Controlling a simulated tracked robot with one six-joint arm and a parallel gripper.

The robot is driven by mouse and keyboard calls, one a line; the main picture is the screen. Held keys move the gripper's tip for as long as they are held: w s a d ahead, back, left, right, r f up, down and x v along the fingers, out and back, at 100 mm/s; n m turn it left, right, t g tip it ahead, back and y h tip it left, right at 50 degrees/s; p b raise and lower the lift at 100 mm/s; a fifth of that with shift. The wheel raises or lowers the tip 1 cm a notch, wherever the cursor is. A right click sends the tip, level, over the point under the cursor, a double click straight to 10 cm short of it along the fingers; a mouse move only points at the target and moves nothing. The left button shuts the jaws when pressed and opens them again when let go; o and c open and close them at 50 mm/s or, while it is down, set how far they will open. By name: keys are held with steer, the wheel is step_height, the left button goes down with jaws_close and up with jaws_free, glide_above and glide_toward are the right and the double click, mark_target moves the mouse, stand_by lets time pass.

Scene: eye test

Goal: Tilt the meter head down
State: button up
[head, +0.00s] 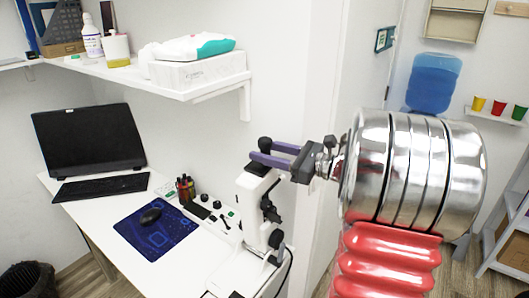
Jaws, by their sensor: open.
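The meter, a white upright instrument with black knobs (246,190), stands on the white desk. Its upper part, which I take as the meter head (257,170), has a dark top and sits just below my gripper's fingers. My gripper (261,150) has two purple fingers pointing left, apart from each other. A round black knob (265,143) shows at the tip of the upper finger. I cannot tell whether the fingers touch the knob or the head. The lower finger hides part of the meter's top.
A wall shelf (120,75) with a white box (198,71) hangs above. A blue water bottle (433,82) stands at the back right.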

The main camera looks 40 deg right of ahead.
steer(key=shift+c, duration=0.6)
jaws_close()
steer(key=shift+a, duration=0.3)
steer(key=shift+d, duration=0.15)
